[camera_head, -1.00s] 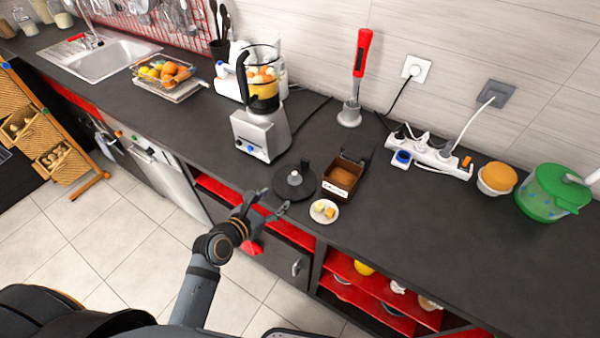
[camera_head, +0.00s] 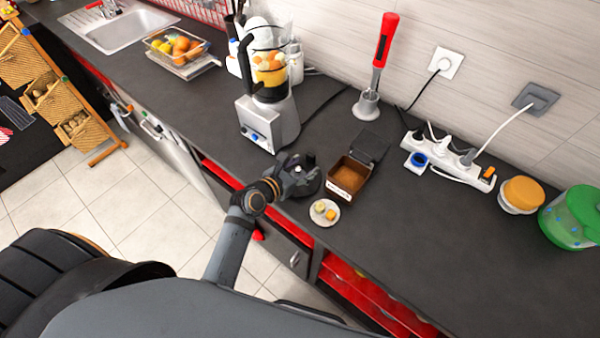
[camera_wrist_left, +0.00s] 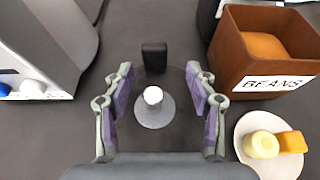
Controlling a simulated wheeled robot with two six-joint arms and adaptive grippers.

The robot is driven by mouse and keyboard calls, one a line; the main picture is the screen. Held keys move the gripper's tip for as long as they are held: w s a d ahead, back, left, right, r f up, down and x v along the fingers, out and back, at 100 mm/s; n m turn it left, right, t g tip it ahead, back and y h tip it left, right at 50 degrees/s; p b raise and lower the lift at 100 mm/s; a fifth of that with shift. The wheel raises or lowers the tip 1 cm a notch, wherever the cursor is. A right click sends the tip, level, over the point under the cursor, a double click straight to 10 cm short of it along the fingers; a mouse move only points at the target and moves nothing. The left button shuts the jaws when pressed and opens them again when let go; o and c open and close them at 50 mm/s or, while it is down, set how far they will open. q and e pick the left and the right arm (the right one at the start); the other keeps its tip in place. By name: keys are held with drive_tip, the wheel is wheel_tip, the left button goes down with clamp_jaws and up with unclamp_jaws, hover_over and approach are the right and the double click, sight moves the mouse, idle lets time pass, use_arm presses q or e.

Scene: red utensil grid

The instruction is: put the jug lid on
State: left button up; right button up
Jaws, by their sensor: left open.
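The jug lid (camera_wrist_left: 150,113) lies on the dark counter, a dark round piece with a pale knob and a black block at its far edge. In the head view my left gripper (camera_head: 302,168) is over the lid and hides most of it. In the left wrist view my open gripper (camera_wrist_left: 159,75) has one finger on each side of the lid's knob, with nothing held. Whether the fingers touch the lid cannot be told. The jug (camera_head: 269,75) stands upright on the blender base (camera_head: 268,122), open at the top with orange pieces inside. My right gripper is out of view.
A brown beans box (camera_head: 347,177), which also shows in the left wrist view (camera_wrist_left: 228,62), stands close right of the lid. A small plate (camera_head: 322,221) with yellow pieces is in front of it. A hand blender (camera_head: 367,104) and power strip (camera_head: 450,155) are behind and right.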

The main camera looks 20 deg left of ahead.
sight(309, 159)
use_arm(q)
drive_tip(key=shift+w+d+f+p, duration=0.15)
drive_tip(key=shift+w+p, duration=0.2)
drive_tip(key=shift+w, duration=0.9)
drive_tip(key=shift+x, duration=1.1)
drive_tip(key=shift+f, duration=0.2)
drive_tip(key=shift+s, duration=0.1)
drive_tip(key=shift+c, duration=0.4)
drive_tip(key=shift+r, duration=0.1)
drive_tip(key=shift+c, duration=1.1)
clamp_jaws()
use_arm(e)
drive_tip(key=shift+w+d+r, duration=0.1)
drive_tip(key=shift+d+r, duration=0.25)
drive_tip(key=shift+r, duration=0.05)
